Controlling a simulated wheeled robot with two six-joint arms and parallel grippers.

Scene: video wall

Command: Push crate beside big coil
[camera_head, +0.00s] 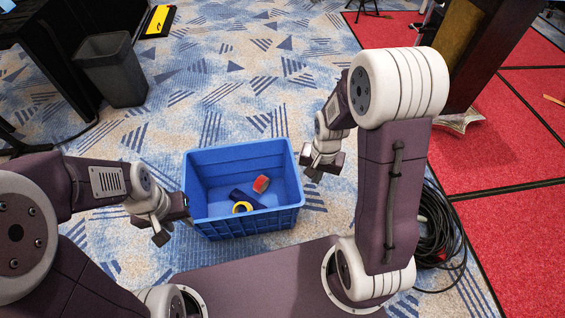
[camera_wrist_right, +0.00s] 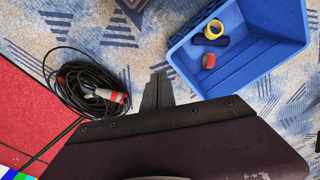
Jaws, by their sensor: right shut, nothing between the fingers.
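The blue crate (camera_head: 250,222) stands upright on the patterned carpet at the centre of the head view. It holds a red item, a dark item and a yellow roll, and also shows at the upper right of the right wrist view (camera_wrist_right: 262,62). The big black cable coil (camera_head: 437,238) lies right of the crate, partly hidden by my right arm; the wrist view shows it fully (camera_wrist_right: 88,84). My left gripper (camera_head: 163,237) is beside the crate's left wall; contact is unclear. My right gripper (camera_head: 314,176) is shut and empty, just right of the crate's right wall.
A grey bin (camera_head: 112,70) stands at the back left beside black furniture. Red carpet (camera_head: 490,190) lies on the right, with a dark stand (camera_head: 480,60) at its edge. Carpet behind the crate is clear. A gap of floor lies between crate and coil.

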